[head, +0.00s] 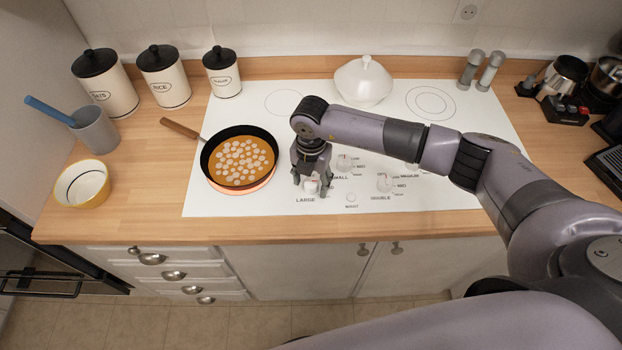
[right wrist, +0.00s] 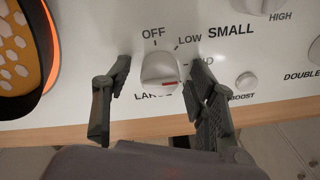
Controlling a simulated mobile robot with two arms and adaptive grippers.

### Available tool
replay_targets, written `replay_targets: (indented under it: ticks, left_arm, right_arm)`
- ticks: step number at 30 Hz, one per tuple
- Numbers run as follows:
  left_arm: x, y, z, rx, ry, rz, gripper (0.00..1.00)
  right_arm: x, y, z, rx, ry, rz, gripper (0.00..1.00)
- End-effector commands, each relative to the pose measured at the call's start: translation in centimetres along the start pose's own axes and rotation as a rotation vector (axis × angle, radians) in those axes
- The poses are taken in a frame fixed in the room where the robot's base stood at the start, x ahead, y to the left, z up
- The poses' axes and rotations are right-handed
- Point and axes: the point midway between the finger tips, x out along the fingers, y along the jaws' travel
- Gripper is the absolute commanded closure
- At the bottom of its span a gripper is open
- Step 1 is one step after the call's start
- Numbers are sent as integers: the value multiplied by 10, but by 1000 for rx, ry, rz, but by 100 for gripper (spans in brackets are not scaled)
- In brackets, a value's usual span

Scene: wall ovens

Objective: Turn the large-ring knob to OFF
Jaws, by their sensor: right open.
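The LARGE knob (head: 311,187) is white and sits at the front of the white cooktop, right of the pan. In the right wrist view the knob (right wrist: 160,68) has a red mark at its lower right, pointing away from the OFF label (right wrist: 153,33). My right gripper (head: 309,190) is over the knob, pointing down. In the right wrist view its open fingers (right wrist: 158,75) stand on either side of the knob, with gaps visible. The right finger hides part of the dial markings. The large ring (head: 245,189) glows orange under the pan. My left gripper is out of view.
A black pan (head: 205,160) with orange food and pale slices stands close left of the gripper. The SMALL knob (head: 344,163), DOUBLE knob (head: 385,183) and BOOST button (head: 351,197) are to the right. A white lidded pot (head: 363,82) stands behind.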

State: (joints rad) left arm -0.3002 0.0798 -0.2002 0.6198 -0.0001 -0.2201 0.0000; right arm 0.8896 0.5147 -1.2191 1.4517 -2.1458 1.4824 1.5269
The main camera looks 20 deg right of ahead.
Motion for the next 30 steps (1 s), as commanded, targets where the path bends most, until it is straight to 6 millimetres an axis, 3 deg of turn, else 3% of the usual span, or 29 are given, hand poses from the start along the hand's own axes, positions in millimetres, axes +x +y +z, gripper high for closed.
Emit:
replay_targets:
  ticks: [23,30]
  left_arm:
    - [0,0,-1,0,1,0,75]
    - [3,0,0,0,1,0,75]
  right_arm:
    - [-1,0,0,1,0,0,96]
    - [0,0,0,-18,0,0,96]
